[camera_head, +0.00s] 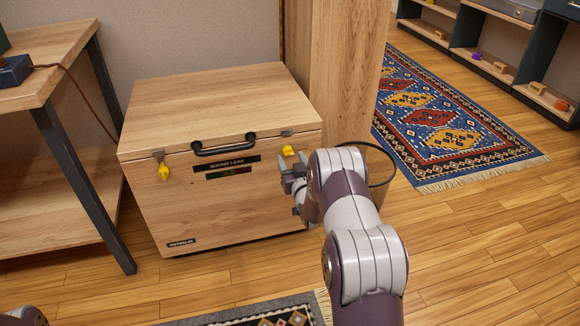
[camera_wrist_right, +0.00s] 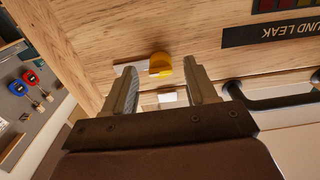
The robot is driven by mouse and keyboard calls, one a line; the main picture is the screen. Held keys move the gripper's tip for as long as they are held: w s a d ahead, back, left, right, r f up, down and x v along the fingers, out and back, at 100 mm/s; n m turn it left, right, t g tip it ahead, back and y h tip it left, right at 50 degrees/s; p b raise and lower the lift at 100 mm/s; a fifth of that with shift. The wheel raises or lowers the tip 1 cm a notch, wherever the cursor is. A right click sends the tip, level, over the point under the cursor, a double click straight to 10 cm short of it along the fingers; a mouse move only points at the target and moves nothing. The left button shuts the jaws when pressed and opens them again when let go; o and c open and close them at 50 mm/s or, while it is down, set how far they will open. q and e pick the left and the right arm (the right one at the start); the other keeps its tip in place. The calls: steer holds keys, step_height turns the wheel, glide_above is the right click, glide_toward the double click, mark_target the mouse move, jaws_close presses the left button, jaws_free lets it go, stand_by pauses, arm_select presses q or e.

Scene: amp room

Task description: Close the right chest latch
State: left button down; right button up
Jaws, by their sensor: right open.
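The wooden chest (camera_head: 222,130) stands on the floor with its lid down and a black handle (camera_head: 225,146) at the front. Its right latch has a yellow tab (camera_head: 288,150) at the front's upper right; the tab also shows in the wrist view (camera_wrist_right: 160,64). My right gripper (camera_head: 292,177) is open at the chest's right front, just below this tab. In the wrist view its fingers (camera_wrist_right: 160,76) stand on either side of the tab, with a visible gap each side. Contact cannot be told. A second yellow latch (camera_head: 163,172) hangs at the front left. My left gripper is not visible.
A wooden table (camera_head: 55,92) with dark legs stands left of the chest. A wooden panel (camera_head: 335,75) rises behind its right side. A round bin (camera_head: 379,165) stands behind my right arm. Open floor and a patterned rug (camera_head: 445,137) lie to the right.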

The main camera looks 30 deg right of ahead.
steer(key=shift+x, duration=0.85)
steer(key=c, duration=1.1)
steer(key=shift+o, duration=0.2)
